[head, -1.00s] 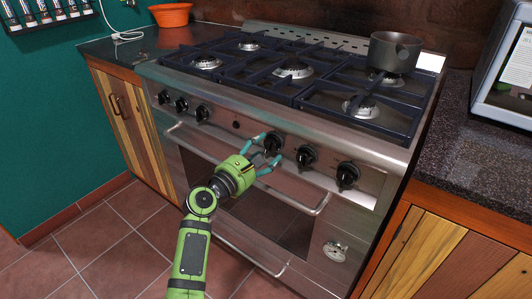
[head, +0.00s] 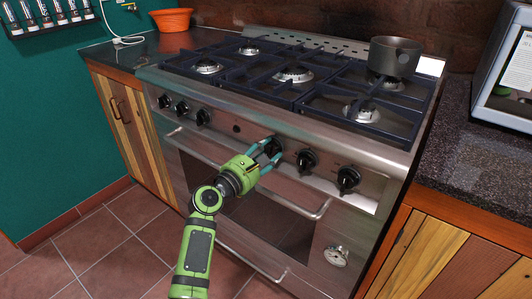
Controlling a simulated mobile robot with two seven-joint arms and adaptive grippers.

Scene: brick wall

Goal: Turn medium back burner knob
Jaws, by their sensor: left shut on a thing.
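The stove (head: 230,100) has a row of black knobs along its front panel. Three knobs sit on the left, including one knob (head: 203,117) nearest the middle. On the right are the gripped knob (head: 276,146), a middle knob (head: 307,161) and a far right knob (head: 348,179). My left gripper (head: 270,151), green with teal fingers, is shut on the first knob of the right-hand group. The fingers partly hide that knob, so its pointer direction cannot be told. My right gripper is not in view.
A dark pot (head: 394,56) stands on the back right burner. An oven handle (head: 290,203) runs just below the knobs, close to my left gripper.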

